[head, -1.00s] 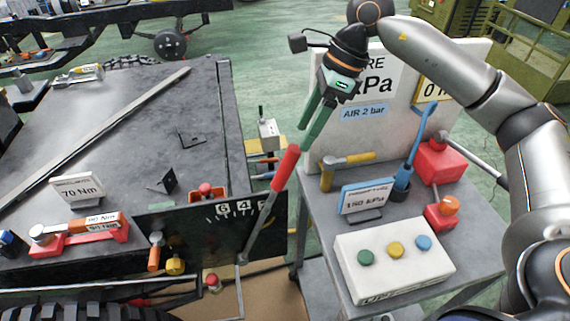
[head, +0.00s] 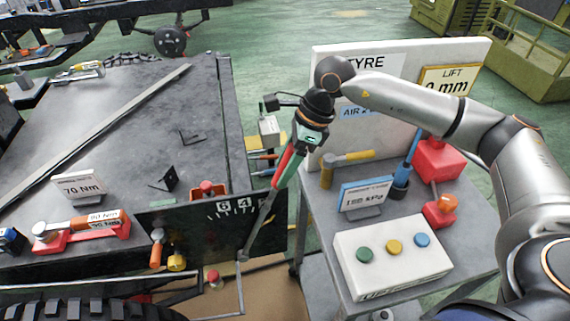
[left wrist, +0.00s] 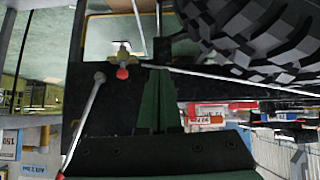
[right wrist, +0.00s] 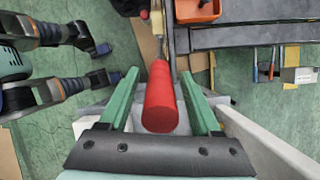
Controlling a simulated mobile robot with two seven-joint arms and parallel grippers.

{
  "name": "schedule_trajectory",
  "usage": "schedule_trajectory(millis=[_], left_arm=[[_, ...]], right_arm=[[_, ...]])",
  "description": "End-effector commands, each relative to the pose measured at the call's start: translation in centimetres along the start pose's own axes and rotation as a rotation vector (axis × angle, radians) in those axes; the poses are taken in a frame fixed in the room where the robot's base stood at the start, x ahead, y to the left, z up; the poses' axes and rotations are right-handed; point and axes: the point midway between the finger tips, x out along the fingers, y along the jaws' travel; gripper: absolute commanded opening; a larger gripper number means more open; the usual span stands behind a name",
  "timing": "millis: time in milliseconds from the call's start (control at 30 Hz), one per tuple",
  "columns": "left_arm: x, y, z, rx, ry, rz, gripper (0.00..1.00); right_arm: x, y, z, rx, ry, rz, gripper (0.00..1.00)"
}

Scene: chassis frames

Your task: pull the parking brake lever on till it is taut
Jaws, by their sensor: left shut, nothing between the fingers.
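The parking brake lever (head: 259,222) is a grey rod with a red handle (head: 283,167). It leans up and right from its pivot beside a black plate with a numbered scale (head: 236,207). My right gripper (head: 290,150) is at the upper part of the handle and hides its top. In the right wrist view, the red handle (right wrist: 161,95) lies between the open fingers (right wrist: 161,98), with a gap on each side. In the left wrist view, my left gripper (left wrist: 160,100) is shut and empty, and the lever rod (left wrist: 84,118) shows to its left.
Right of the lever stands a grey cart with a white button box (head: 393,258), a yellow-handled hammer (head: 350,158) and a white board (head: 400,65). A grey bench top (head: 120,130) is at left. A tyre (head: 80,304) is in the foreground.

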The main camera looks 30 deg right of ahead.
Motion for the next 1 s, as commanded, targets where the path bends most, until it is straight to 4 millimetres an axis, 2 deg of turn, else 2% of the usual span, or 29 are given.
schedule_trajectory(millis=[67,533,1000], left_arm=[[0.0,0.01,0.02,0.0,0.0,0.0,0.0],[-0.01,0.02,0.03,0.0,-0.001,0.0,0.0],[-0.02,0.02,0.02,0.0,0.0,0.0,0.0]], right_arm=[[-0.02,0.0,0.0,0.0,0.0,0.0,0.54],[-0.06,0.0,0.0,0.0,0.0,0.0,0.01],[-0.08,0.0,0.0,0.0,0.0,0.0,0.0]])
